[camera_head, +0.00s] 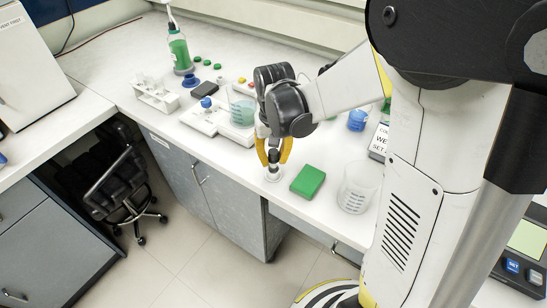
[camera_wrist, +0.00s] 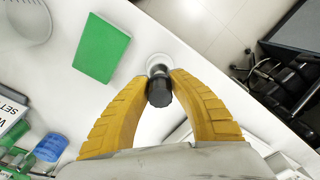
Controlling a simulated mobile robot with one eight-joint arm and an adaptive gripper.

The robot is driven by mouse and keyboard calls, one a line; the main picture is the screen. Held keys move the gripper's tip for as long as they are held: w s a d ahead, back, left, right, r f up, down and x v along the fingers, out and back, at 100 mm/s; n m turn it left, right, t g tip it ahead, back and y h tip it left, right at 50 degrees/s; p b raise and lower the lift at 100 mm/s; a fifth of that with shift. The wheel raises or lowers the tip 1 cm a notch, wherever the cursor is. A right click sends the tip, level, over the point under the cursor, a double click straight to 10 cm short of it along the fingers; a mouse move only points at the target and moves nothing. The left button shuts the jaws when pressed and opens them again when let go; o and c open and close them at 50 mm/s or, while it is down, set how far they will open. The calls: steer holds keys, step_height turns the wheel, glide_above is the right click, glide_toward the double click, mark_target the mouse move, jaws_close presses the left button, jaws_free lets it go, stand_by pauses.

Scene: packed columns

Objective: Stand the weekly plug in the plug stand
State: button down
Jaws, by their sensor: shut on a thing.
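My gripper (camera_head: 273,152) points down near the front edge of the bench. Its yellow fingers, also seen in the wrist view (camera_wrist: 159,88), are closed around a small dark cylindrical plug (camera_wrist: 159,90), which I take for the weekly plug. A small round white base (camera_head: 273,175), which looks like the plug stand, is directly below the fingers. In the wrist view this white stand (camera_wrist: 158,61) shows just beyond the plug's end. The plug looks lined up with the stand, but I cannot tell whether it touches or sits in it.
A green block (camera_head: 308,181) lies right of the stand, with a clear beaker (camera_head: 358,190) further right. A white balance (camera_head: 214,122) with a beaker of teal liquid (camera_head: 242,110) stands behind left. A tube rack (camera_head: 156,97) is further left. The bench edge is close in front.

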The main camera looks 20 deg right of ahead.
mark_target(274, 166)
steer(key=shift+f+b, duration=1.35)
steer(key=shift+f, duration=0.25)
steer(key=c, duration=1.2)
jaws_free()
steer(key=shift+o, duration=0.2)
step_height(274, 166, up, 12)
steer(key=shift+s+r, duration=0.1)
steer(key=shift+s, duration=0.05)
